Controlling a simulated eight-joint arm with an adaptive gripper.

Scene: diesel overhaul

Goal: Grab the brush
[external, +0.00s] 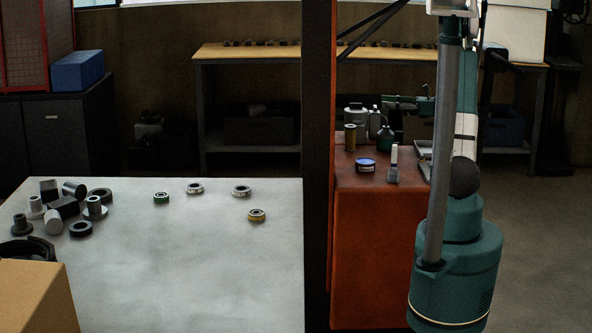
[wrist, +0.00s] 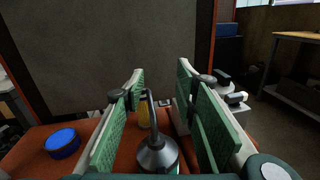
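A brush-like tool (external: 393,164) with a pale handle and a wider grey lower end stands upright on the red table (external: 372,225) in the external view, near the blue tin. I cannot pick it out for certain in the wrist view. My gripper (wrist: 161,76) shows in the wrist view with its two green-padded fingers wide apart. No object is held. A dark conical oil can (wrist: 157,153) with a bent spout shows between the fingers, low in that picture, with no clear contact.
A blue tin (external: 366,164) is left of the brush; it also shows in the wrist view (wrist: 62,142). A dark post (external: 319,150) borders the red table. A pale table (external: 180,270) holds rings and metal parts.

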